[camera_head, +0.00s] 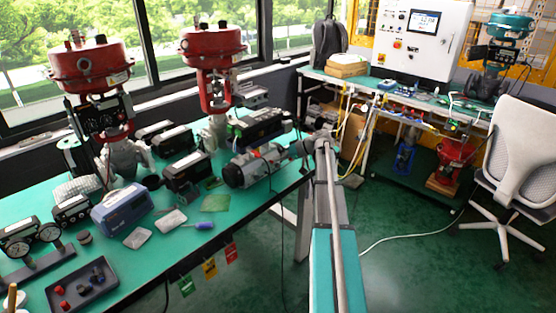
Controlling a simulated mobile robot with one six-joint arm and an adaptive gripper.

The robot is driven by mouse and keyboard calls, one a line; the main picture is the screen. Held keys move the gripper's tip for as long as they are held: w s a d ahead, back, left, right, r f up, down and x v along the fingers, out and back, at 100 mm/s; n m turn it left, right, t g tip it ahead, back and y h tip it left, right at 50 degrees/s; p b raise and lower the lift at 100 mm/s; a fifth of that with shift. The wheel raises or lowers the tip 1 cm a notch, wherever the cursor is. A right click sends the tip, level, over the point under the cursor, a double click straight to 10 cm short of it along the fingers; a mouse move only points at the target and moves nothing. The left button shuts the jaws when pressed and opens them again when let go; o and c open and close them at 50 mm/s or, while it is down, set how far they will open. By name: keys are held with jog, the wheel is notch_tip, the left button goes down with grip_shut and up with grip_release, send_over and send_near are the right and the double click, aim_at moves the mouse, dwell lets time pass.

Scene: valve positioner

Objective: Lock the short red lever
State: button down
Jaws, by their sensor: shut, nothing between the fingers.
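I cannot single out the short red lever in this view. Small coloured fittings, some of them red, sit along the piping on the far bench (383,84), but they are too small to tell apart. My arm (335,225) reaches up from the bottom middle, between the near table and the far bench. Its far end is by the right edge of the near table, close to a grey cylindrical device (245,170). I cannot make out the fingers of my gripper there.
Two red-topped valve actuators (90,62) (212,45) stand on the green near table (245,222), among several black boxes. A blue box (124,205) and a dark tray (82,287) lie nearer. A white chair (520,150) stands right. The green floor (430,255) is mostly clear.

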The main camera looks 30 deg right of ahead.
jog(key=shift+r, duration=0.15)
jog(key=shift+r+p, duration=0.6)
jog(key=shift+p, duration=0.15)
jog(key=shift+r, duration=0.1)
jog(key=shift+w+d+r+p, duration=0.3)
jog(key=shift+d+r+p, duration=0.4)
jog(key=shift+r+p, duration=0.15)
jog(key=p+v, duration=0.6)
jog(key=v, duration=0.5)
jog(key=shift+w+d+r, duration=0.25)
jog(key=shift+w+d, duration=0.05)
jog(key=shift+d, duration=0.05)
